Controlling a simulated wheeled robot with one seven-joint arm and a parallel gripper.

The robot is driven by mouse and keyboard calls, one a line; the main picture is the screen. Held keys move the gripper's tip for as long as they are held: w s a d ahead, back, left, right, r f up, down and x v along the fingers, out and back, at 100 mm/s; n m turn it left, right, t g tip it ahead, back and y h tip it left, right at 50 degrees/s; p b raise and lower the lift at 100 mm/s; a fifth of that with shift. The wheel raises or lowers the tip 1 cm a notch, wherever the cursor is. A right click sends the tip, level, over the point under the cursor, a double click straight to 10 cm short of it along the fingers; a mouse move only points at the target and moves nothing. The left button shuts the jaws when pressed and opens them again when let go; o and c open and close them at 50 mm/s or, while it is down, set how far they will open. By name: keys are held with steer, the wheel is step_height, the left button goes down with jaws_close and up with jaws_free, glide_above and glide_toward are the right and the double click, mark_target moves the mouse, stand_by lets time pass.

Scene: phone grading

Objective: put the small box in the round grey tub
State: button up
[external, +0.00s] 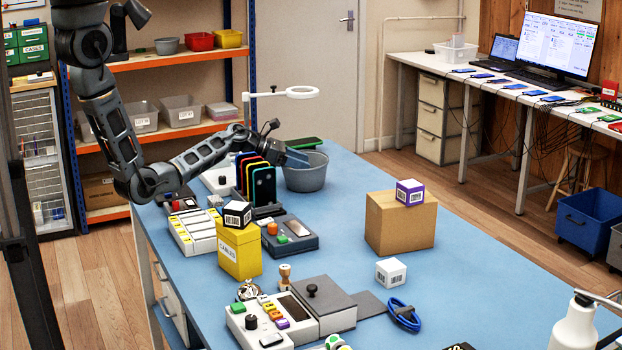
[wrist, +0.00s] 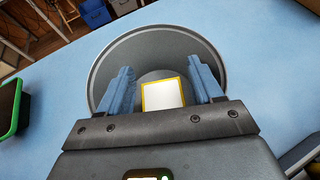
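The round grey tub (external: 305,178) stands on the blue table near its far edge. It also fills the middle of the wrist view (wrist: 101,62). My gripper (external: 297,158) is over the tub, with its blue fingers (wrist: 165,90) pointing down into it. The fingers are apart. A small box (wrist: 163,94) with a white face and yellow edges shows inside the tub's outline, between the fingers, with a gap on each side. My gripper's body covers its near part. Whether it rests on the tub's floor is hard to tell. The external view hides this box.
A row of coloured phones (external: 262,186) stands left of the tub. A green-edged phone (wrist: 10,108) lies beside it. Other small boxes are a purple one (external: 410,192) on a cardboard box (external: 400,228), a white one (external: 391,271), and a black one (external: 237,214) on a yellow box (external: 239,250).

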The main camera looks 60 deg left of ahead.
steer(key=shift+r, duration=0.2)
steer(key=v, duration=1.2)
steer(key=shift+r, duration=0.45)
steer(key=shift+o, duration=0.5)
steer(key=shift+a, duration=0.1)
